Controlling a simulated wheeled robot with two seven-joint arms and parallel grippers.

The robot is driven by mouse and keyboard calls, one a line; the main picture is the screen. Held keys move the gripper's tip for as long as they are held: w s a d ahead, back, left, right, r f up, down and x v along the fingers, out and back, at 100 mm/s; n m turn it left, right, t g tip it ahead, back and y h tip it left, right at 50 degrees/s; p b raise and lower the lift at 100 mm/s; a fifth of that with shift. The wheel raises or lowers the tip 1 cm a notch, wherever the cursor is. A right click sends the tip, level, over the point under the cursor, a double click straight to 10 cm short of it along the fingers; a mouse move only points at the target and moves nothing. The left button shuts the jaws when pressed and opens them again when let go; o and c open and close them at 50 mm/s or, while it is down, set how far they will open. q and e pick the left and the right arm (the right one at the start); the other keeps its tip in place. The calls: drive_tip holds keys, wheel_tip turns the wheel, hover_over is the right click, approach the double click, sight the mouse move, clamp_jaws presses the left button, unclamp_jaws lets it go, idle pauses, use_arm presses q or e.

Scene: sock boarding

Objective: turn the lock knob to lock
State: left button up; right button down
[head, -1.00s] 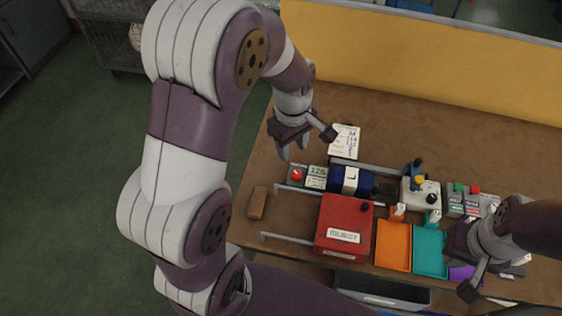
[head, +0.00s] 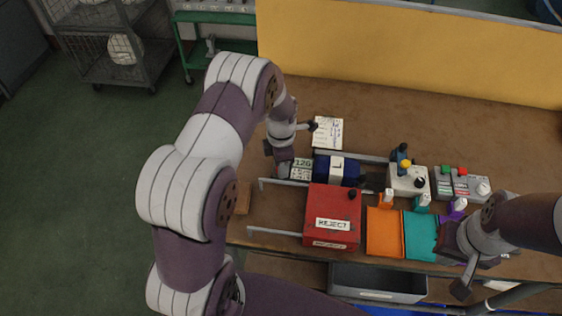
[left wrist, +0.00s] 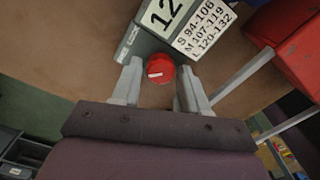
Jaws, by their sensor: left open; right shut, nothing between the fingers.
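A round red knob (left wrist: 160,69) with a white mark shows in the left wrist view, beside a grey unit with a number display (left wrist: 165,15). The knob sits between the two fingertips of my left gripper (left wrist: 157,80), which is open around it; I cannot tell if the fingers touch it. In the head view my left gripper (head: 278,160) is at the left end of the display unit (head: 301,169) and hides the knob. My right gripper (head: 462,262) is shut and empty over the front right of the table, partly hidden by its arm.
A red box labelled REJECT (head: 332,210) stands at the middle front, beside an orange tray (head: 384,232) and a teal tray (head: 420,236). A blue unit (head: 345,173) adjoins the display. A brown block (head: 243,198) lies at the left edge. Metal rails (head: 275,231) stick out leftward.

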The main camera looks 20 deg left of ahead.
use_arm(q)
drive_tip(key=shift+f, duration=0.15)
drive_tip(key=c, duration=0.8)
drive_tip(key=shift+o, duration=0.2)
drive_tip(key=m+p, duration=0.1)
drive_tip(key=m, duration=0.9)
drive_tip(key=shift+p, duration=0.3)
drive_tip(key=shift+m, duration=0.3)
